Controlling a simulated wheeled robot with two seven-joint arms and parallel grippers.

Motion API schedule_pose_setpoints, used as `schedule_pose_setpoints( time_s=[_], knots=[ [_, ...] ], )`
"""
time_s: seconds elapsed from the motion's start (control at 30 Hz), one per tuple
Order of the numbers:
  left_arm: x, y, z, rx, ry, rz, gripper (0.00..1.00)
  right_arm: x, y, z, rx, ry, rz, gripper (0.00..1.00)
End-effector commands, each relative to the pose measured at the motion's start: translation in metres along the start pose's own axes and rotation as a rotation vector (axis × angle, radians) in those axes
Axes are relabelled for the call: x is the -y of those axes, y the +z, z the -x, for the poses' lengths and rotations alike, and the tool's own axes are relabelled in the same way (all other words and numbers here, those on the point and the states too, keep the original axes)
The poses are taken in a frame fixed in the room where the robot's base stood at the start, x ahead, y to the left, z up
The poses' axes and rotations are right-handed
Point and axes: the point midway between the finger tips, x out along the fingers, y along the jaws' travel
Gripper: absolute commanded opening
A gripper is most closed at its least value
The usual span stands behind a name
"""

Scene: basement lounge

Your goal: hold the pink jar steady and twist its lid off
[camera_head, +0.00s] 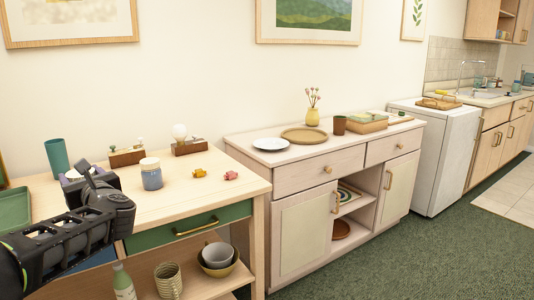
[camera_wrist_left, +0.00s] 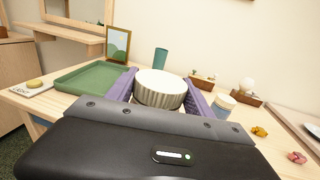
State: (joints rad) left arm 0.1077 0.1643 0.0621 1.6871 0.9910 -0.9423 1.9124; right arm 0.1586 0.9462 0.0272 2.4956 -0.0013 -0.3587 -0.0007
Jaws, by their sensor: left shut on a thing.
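My left gripper (camera_head: 74,175) is at the left end of the wooden table, its purple fingers closed on either side of a round, ribbed, cream-coloured lid (camera_wrist_left: 159,88). In the left wrist view the left gripper (camera_wrist_left: 160,85) has one finger at each side of this lid, which faces up and looks level. The jar body under the lid is hidden by the gripper, and no pink shows. I cannot tell how high the fingers sit on the jar. My right gripper is in neither view.
A blue jar with a pale lid (camera_head: 151,174), a teal cup (camera_head: 57,157), wooden blocks (camera_head: 127,156) and small yellow (camera_head: 199,172) and pink (camera_head: 231,175) pieces stand on the table. A green tray (camera_wrist_left: 92,79) lies left of the gripper. The table's front right is clear.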

Motion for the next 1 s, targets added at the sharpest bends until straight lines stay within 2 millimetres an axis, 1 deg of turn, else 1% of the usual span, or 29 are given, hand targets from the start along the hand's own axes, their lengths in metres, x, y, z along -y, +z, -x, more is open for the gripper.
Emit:
schedule_pose_setpoints(
  time_s=[0.03,0.07,0.2,0.3,0.47,0.57,0.67,0.77,0.8,0.87,0.9,0.97,1.0],
  knots=[
    [0.0,0.012,0.002,0.007,0.002,0.006,0.0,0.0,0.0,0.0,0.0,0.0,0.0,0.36],
    [0.003,0.014,0.004,0.006,-0.008,0.005,0.0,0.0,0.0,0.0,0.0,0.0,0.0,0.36],
    [0.024,0.015,0.016,0.003,-0.053,0.002,0.0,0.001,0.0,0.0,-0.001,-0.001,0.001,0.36],
    [0.041,0.012,0.026,0.003,-0.091,0.001,0.0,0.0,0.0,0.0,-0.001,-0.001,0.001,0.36],
    [0.075,-0.005,0.043,0.001,-0.168,0.0,0.0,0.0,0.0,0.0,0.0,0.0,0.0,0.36],
    [0.098,-0.022,0.055,0.0,-0.225,-0.002,0.0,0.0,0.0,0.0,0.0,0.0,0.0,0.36],
    [0.123,-0.048,0.07,-0.002,-0.299,-0.004,0.0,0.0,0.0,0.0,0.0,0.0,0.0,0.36],
    [0.153,-0.087,0.092,-0.006,-0.4,-0.006,0.0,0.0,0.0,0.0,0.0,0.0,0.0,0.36],
    [0.165,-0.106,0.103,-0.009,-0.449,-0.007,0.0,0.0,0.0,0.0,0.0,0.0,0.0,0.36],
    [0.181,-0.136,0.122,-0.013,-0.526,-0.004,0.0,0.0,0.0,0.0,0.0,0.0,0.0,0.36],
    [0.191,-0.154,0.135,-0.014,-0.577,-0.001,0.0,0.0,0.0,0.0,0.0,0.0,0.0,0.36],
    [0.202,-0.178,0.154,-0.013,-0.646,0.002,0.0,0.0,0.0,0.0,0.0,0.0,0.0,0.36],
    [0.207,-0.192,0.167,-0.013,-0.69,0.005,0.0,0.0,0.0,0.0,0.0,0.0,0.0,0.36]
  ],
)
